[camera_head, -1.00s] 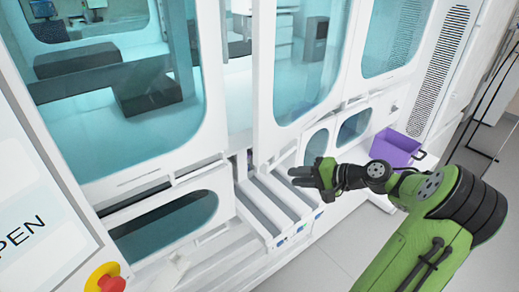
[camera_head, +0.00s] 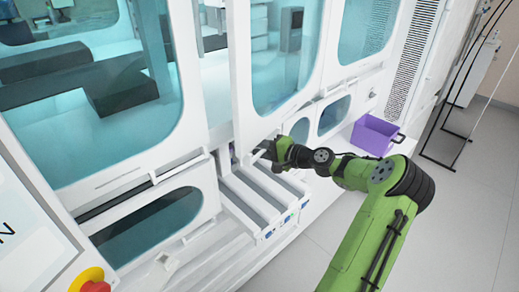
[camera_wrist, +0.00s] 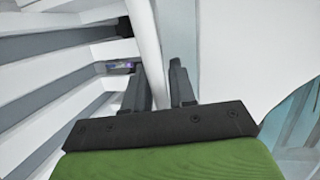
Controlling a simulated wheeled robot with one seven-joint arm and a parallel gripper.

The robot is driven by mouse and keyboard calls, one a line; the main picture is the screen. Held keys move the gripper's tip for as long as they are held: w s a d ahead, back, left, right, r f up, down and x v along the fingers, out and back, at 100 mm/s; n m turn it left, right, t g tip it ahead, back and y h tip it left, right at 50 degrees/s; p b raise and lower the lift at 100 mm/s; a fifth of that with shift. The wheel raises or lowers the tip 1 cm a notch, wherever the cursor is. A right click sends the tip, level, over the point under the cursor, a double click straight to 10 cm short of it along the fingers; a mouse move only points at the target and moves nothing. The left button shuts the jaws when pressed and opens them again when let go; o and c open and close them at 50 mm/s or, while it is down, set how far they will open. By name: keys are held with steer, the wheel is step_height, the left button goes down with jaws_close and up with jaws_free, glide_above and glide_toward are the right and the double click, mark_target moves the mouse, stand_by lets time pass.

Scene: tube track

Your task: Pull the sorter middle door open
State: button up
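The sorter middle door (camera_head: 241,75) is the tall white-framed panel with a teal window at the centre of the head view. It appears closed or nearly so. My gripper (camera_head: 262,151) is at the door's lower edge, above the white rails. In the wrist view, the two dark fingers of my gripper (camera_wrist: 161,88) stand on either side of a slanting white bar (camera_wrist: 147,45), which seems to be part of the door's edge or handle. The bar nearly fills the gap. Whether both fingers press on it is unclear. The fingertips are mostly hidden in the head view.
White rails (camera_head: 258,198) project below the door. A purple bin (camera_head: 374,134) stands to the right. A red and yellow emergency button (camera_head: 91,281) is at the lower left. Open floor (camera_head: 440,230) lies to the right, with a black-framed stand (camera_head: 464,140) beyond it.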

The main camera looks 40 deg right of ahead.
steer(key=shift+w, duration=0.1)
jaws_close()
stand_by(0.3)
